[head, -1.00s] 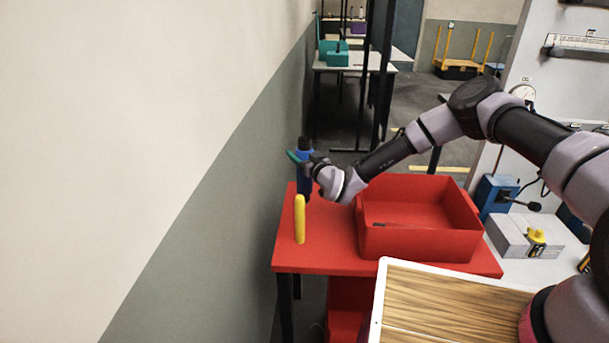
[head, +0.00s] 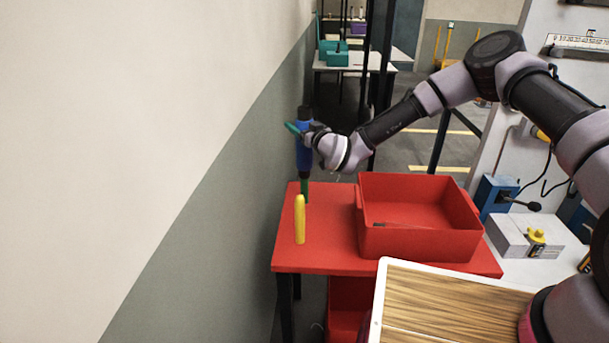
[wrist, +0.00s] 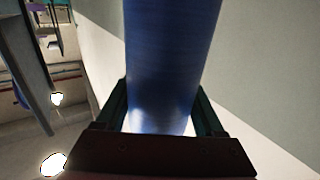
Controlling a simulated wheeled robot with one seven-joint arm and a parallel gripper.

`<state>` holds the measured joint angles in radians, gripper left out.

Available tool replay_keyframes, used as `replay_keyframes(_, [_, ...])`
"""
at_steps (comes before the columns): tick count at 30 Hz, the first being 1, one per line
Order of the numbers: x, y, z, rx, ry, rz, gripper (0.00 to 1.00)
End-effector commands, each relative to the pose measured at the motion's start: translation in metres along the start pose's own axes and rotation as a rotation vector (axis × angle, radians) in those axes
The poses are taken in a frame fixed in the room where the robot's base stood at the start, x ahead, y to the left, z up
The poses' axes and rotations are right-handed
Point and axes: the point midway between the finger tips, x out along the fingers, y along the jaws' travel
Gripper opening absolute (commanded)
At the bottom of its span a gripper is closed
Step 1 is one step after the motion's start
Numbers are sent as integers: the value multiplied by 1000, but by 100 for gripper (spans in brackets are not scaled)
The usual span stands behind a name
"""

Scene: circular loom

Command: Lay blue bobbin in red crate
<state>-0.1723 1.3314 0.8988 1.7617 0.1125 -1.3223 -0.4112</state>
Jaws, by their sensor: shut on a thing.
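The blue bobbin (head: 304,156) is upright in my gripper (head: 301,134), with dark ends, held above the red table. In the wrist view, the blue bobbin (wrist: 172,60) stands between the two fingers of my gripper (wrist: 162,108), which are shut on it. The red crate (head: 420,245) is an open box on the table, to the right of the bobbin.
A yellow bobbin (head: 299,220) stands on the red table (head: 325,258), left of the crate. The wall is close on the left. A wooden-topped surface (head: 440,312) lies in front of the crate.

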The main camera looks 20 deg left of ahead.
Motion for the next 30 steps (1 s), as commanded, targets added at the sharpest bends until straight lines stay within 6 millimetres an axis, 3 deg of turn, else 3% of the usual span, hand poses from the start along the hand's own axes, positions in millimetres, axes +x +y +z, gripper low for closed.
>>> replay_keyframes(19, [0, 0, -73, -1, 2, -1, 0])
replay_keyframes(30, [0, 0, -84, 0, 1, 0, 0])
